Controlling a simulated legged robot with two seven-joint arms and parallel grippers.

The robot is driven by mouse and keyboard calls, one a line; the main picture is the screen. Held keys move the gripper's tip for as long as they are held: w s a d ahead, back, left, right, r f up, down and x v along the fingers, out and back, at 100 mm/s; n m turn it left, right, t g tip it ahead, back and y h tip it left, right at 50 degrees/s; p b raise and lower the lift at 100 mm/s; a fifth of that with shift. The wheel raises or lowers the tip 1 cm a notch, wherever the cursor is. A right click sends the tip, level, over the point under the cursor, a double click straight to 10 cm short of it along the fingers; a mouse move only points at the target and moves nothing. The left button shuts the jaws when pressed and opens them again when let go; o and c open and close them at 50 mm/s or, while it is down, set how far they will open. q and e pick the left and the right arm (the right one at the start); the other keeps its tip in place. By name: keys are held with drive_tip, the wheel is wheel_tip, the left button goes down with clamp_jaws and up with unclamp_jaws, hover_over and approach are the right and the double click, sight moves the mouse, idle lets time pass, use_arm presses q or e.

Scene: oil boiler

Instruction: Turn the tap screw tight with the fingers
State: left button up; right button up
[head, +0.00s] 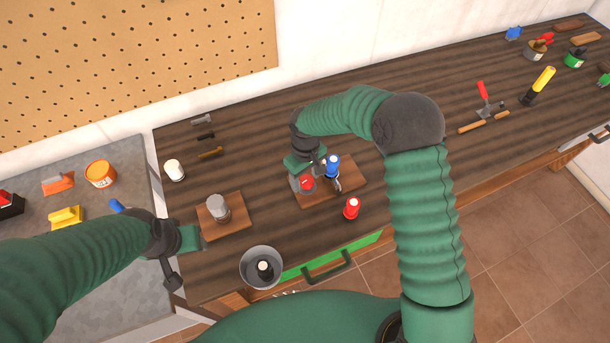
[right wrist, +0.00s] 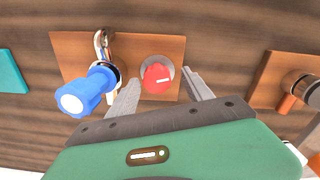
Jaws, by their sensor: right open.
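A wooden board (head: 350,182) lies mid-bench and carries a blue-handled metal tap (head: 333,165) and a red round knob (head: 307,182). I cannot tell which of the two is the tap screw. In the right wrist view the blue handle (right wrist: 85,92) is left of my fingers and the red knob (right wrist: 157,78) shows between the fingertips. My right gripper (right wrist: 162,86) is open, one finger on each side of the red knob; contact cannot be told. My left gripper (head: 176,268) is over the bench's left front; its fingers are unclear.
A second board (head: 238,225) with a grey cylinder (head: 218,208) stands left. A red-topped item (head: 351,207) stands near the front edge. A grey bowl (head: 250,278) holds a dark, white-topped item.

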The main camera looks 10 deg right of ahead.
drive_tip(key=shift+s+d+f, duration=0.1)
drive_tip(key=shift+d, duration=0.3)
drive_tip(key=shift+w+f, duration=0.15)
drive_tip(key=shift+w, duration=0.05)
drive_tip(key=c, duration=0.5)
drive_tip(key=shift+a, duration=0.3)
drive_tip(key=c, duration=0.7)
clamp_jaws()
use_arm(q)
drive_tip(key=shift+d, duration=0.35)
use_arm(e)
drive_tip(key=shift+d, duration=0.15)
